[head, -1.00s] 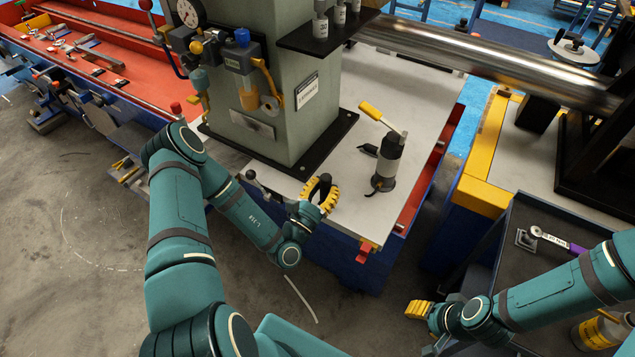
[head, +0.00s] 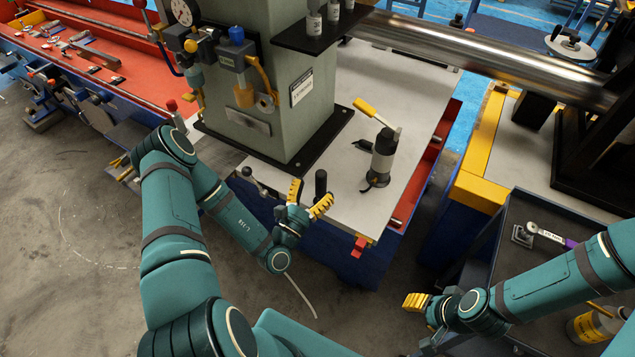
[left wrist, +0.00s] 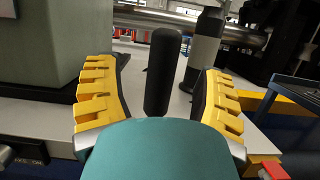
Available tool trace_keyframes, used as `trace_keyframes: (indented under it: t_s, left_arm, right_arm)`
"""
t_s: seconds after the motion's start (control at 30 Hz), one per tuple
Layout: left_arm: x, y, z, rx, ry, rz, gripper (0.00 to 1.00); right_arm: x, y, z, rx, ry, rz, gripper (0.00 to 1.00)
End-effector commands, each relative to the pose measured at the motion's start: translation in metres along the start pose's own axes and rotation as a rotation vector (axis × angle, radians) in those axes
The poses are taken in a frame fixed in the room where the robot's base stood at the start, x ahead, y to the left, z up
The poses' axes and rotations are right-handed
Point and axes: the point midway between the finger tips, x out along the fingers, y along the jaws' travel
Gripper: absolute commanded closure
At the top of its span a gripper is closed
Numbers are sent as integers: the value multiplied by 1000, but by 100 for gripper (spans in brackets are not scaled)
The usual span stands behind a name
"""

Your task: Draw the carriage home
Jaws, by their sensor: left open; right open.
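The carriage (head: 345,203) is a pale flat top on a blue base, carrying a grey-green column (head: 300,120) on a black foot. A black upright handle (head: 320,183) stands near its front edge. My left gripper (head: 310,196), with yellow padded fingers, is open at the handle. In the left wrist view the handle (left wrist: 163,70) stands upright between the spread fingers (left wrist: 160,105), with a gap on either side; I cannot tell how far beyond the fingertips it is. My right gripper (head: 415,302) is open and empty, low at the right, away from the carriage.
A dark cylinder with a yellow-handled lever (head: 383,155) stands on the top, right of the handle. A red lathe bed (head: 75,60) lies at upper left. A steel tube (head: 480,58) crosses the upper right. A dark tray (head: 520,235) holds a wrench. Floor at left is clear.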

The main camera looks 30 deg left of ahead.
Motion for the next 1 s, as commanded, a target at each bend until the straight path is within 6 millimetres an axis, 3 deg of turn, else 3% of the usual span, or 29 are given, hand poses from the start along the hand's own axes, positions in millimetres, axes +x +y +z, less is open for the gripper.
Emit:
trace_keyframes:
  t_s: [0.4,0.87,1.0]
  left_arm:
    - [-35,0,11,-2,2,0,31]
    - [-42,0,12,-1,1,0,31]
    - [-54,0,11,-1,4,0,31]
  right_arm:
    - [-10,-4,-1,0,0,0,53]
    - [-10,-4,-1,0,0,0,53]
    - [-10,-4,-1,0,0,0,53]
